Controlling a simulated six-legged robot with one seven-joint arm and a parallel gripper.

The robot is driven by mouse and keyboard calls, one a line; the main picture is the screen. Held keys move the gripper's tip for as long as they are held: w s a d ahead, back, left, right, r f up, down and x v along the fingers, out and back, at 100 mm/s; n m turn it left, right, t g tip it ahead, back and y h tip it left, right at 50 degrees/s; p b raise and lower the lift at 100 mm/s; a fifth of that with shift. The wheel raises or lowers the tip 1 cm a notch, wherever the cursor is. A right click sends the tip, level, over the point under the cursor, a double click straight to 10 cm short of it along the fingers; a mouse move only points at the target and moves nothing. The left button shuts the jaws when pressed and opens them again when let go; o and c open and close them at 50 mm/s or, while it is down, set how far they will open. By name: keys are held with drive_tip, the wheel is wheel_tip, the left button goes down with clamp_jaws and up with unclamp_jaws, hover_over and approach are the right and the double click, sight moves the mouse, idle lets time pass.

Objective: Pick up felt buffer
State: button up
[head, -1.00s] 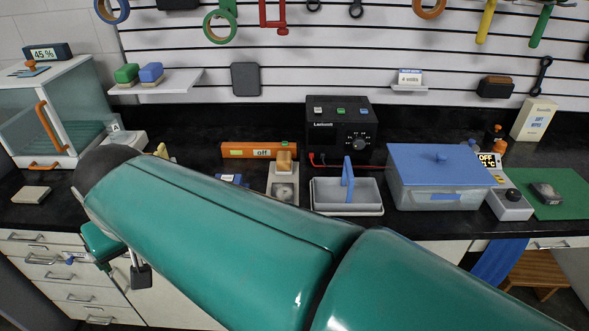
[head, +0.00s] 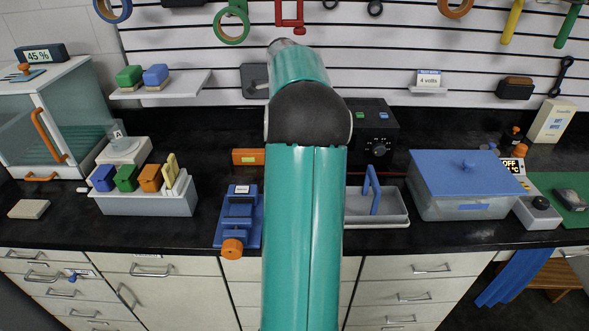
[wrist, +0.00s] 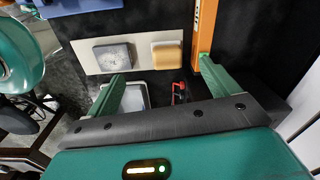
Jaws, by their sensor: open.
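A tan block with a pale base (wrist: 166,55), which looks like the felt buffer, sits on a beige plate (wrist: 88,68) in the wrist view. A grey speckled square (wrist: 112,58) lies beside it on the same plate. My gripper (wrist: 163,70) is open, with its two green fingers wide apart and nothing seen held between them. The block shows between and beyond the fingertips, closer to the right finger. In the head view my arm hides the plate, the block and my gripper.
An orange bar (wrist: 205,30) lies close to the right finger. Around my arm stand a blue clamp-like device (head: 238,222), a grey tray (head: 392,218), a blue-lidded tub (head: 462,190), a black power unit (head: 380,130) and a caddy of coloured blocks (head: 150,203).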

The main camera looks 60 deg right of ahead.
drive_tip(key=shift+m, duration=0.9)
drive_tip(key=s+d+f, duration=0.1)
drive_tip(key=f, duration=0.2)
drive_tip(key=s+d+f, duration=0.1)
drive_tip(key=f, duration=0.2)
drive_tip(key=s+d+f, duration=0.1)
drive_tip(key=f, duration=0.2)
drive_tip(key=shift+s+d+f, duration=0.1)
drive_tip(key=shift+d+f, duration=0.05)
drive_tip(key=shift+f, duration=0.1)
drive_tip(key=shift+d+f, duration=0.2)
drive_tip(key=shift+f, duration=2.7)
drive_tip(key=c, duration=1.1)
drive_tip(key=shift+r, duration=0.15)
